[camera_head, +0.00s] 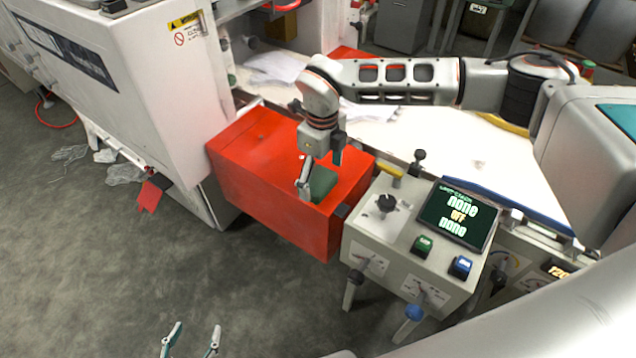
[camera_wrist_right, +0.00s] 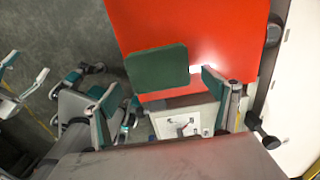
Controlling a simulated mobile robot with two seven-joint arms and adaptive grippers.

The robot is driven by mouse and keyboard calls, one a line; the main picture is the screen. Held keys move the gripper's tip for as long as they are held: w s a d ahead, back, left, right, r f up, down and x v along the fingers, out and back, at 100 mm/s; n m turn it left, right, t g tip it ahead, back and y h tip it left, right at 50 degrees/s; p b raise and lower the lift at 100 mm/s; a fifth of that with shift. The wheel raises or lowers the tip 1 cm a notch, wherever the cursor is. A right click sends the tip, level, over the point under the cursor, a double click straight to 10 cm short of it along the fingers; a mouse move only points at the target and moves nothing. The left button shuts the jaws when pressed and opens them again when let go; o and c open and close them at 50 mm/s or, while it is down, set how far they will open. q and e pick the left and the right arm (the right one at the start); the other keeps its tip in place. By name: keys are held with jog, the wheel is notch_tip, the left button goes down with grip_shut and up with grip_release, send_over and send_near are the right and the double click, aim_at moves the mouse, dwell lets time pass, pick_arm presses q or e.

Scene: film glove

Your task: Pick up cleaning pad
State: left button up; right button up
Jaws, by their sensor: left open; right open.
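The cleaning pad appears to be the dark green, rounded flat piece (camera_head: 323,184) on top of the red box (camera_head: 240,160). It also shows in the right wrist view (camera_wrist_right: 157,68), lying on the red surface. My right gripper (camera_head: 318,177) is open just above the pad, and part of the pad is hidden behind a finger. In the right wrist view my right gripper (camera_wrist_right: 155,84) has its fingers spread to either side of the pad, with nothing held. My left gripper (camera_head: 197,328) is open and empty at the bottom edge, low over the floor.
A grey control panel (camera_head: 400,215) with a screen, knobs and buttons stands right of the red box. A white machine (camera_head: 130,85) rises on the left. A white table (camera_head: 415,135) with papers lies behind. The floor (camera_head: 130,250) at lower left is mostly clear.

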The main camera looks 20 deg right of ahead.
aim_at(321, 182)
notch_tip(321, 182, down, 2)
jog(key=shift+f, duration=0.1)
jog(key=c, duration=0.8)
notch_tip(321, 182, up, 20)
jog(key=shift+r, duration=0.1)
dwell(0.4)
jog(key=shift+c, duration=1.3)
